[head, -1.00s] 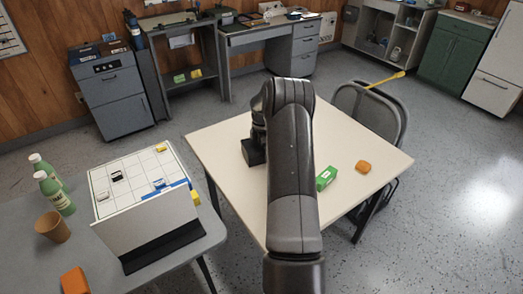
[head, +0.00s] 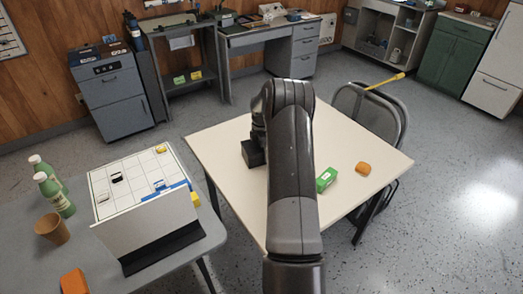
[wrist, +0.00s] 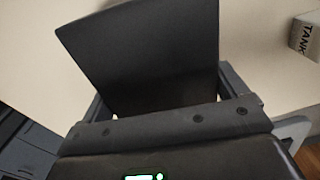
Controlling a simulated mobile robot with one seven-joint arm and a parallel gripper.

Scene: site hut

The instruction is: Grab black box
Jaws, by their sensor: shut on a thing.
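The black box (wrist: 145,50) fills the upper middle of the wrist view, between the two fingers of my gripper (wrist: 165,88). My gripper is shut on it. In the head view the black box (head: 252,154) shows at the left part of the cream table (head: 225,140), low at the tabletop. Whether it touches the table cannot be told. My arm hides most of my gripper in the head view.
A green box (head: 326,179) and an orange object (head: 363,168) lie on the table, right of my arm. A box lettered TANK (wrist: 307,36) shows in the wrist view. A grey chair (head: 368,115) stands behind the table; a grey desk (head: 185,262) with bottles stands at left.

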